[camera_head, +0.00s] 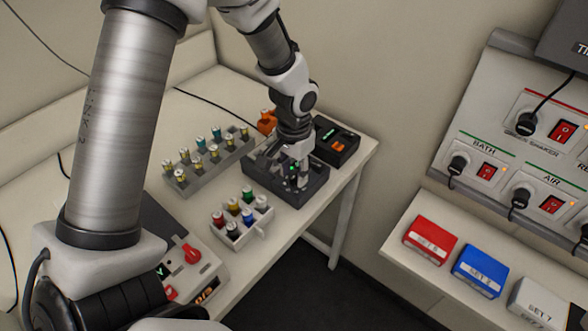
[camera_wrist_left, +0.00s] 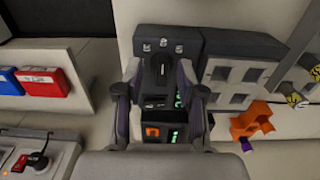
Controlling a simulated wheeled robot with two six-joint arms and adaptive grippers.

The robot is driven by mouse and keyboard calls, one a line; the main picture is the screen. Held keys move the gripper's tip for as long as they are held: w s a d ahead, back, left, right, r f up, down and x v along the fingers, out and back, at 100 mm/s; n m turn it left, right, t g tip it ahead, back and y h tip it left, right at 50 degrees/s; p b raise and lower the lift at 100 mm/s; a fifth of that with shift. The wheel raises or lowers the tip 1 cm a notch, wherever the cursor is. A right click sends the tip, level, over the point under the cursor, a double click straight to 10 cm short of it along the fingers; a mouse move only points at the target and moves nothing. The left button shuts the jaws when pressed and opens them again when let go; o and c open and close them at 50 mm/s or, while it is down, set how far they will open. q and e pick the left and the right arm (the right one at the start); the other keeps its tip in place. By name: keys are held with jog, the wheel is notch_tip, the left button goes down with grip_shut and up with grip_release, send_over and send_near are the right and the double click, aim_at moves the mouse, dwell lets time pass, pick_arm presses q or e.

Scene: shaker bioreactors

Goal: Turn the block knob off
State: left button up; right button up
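The dark block heater (camera_head: 262,185) sits at the far end of the white table, and it also shows in the left wrist view (camera_wrist_left: 168,40). Its black block knob (camera_wrist_left: 162,70) shows in the left wrist view, on the front panel beside a green display. My left gripper (camera_head: 300,176) is over this panel from above and hides the knob in the head view. In the left wrist view the gripper's fingers (camera_wrist_left: 158,72) stand apart, one on each side of the knob. I see a gap and cannot make out contact. My right gripper is in neither view.
A black device (camera_head: 336,140) with a lit display stands just beside the heater. A grey vial rack (camera_head: 180,181), a white vial holder (camera_head: 262,226) and an orange holder (camera_head: 266,122) are close by. Red and blue boxes (camera_head: 431,240) lie on a separate ledge under a switch panel.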

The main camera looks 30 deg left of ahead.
pick_arm(q)
jog(key=shift+w+f, duration=0.8)
jog(key=shift+f, duration=0.1)
jog(key=shift+s+r, duration=0.2)
jog(key=shift+s, duration=0.05)
jog(key=shift+c, duration=0.7)
jog(key=shift+s+a+r, duration=0.1)
jog(key=shift+s, duration=0.1)
grip_shut()
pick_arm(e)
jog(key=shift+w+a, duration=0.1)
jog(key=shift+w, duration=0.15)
pick_arm(q)
jog(key=shift+w, duration=0.1)
